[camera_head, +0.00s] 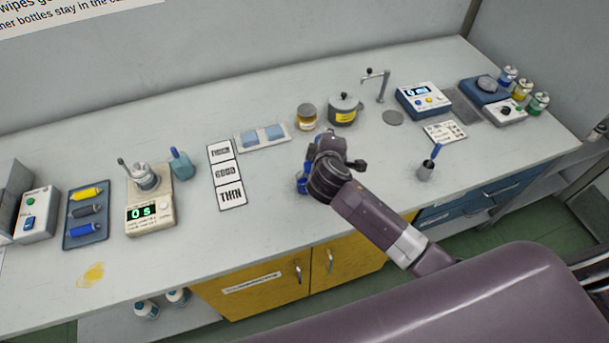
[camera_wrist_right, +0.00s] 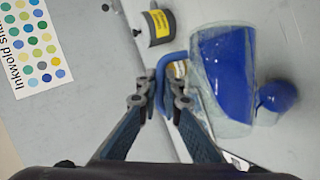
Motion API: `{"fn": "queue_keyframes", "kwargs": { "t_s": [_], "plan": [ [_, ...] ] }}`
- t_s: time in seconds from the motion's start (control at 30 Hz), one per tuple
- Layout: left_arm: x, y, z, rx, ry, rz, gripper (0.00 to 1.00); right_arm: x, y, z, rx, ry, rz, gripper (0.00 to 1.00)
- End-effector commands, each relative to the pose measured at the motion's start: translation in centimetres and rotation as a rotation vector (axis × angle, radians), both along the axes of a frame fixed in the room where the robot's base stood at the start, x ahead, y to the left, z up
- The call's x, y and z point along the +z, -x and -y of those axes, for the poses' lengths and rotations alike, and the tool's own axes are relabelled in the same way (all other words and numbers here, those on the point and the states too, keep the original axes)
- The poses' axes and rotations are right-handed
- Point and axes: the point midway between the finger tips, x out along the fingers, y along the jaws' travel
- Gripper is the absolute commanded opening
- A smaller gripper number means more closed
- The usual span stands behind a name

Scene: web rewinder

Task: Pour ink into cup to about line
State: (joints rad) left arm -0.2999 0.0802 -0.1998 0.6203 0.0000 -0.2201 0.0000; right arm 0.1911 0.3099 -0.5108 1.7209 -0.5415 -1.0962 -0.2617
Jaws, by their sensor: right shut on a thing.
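My right gripper (camera_wrist_right: 163,92) is shut on the blue handle (camera_wrist_right: 172,62) of a clear jug (camera_wrist_right: 222,80) with deep blue ink in it. A smaller blue piece (camera_wrist_right: 277,97) shows beside the jug; I cannot tell what it is. In the head view the jug (camera_head: 303,182) is mostly hidden behind my right wrist, over the middle of the counter; whether it touches the counter is unclear. A small metallic cup (camera_head: 145,177) sits on the timer stand (camera_head: 150,215), which reads 0 s, well to the left. Its line is too small to see. My left gripper is out of view.
THICK/GOOD/THIN cards (camera_head: 226,173) lie between the stand and my wrist. A tray of blue pads (camera_head: 262,137), an amber jar (camera_head: 306,117) and a lidded pot (camera_head: 344,109) stand behind. A yellow spill (camera_head: 91,274) lies front left.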

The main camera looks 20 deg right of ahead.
Motion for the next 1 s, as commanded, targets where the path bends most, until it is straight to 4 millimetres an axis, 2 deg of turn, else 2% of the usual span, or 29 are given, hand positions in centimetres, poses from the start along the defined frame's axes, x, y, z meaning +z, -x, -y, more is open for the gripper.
{"fn": "queue_keyframes", "kwargs": {
  "t_s": [1.0],
  "plan": [
    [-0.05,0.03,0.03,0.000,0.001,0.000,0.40,0.12,-0.10,-0.05,0.003,0.033,-0.010,0.00]
  ]
}}
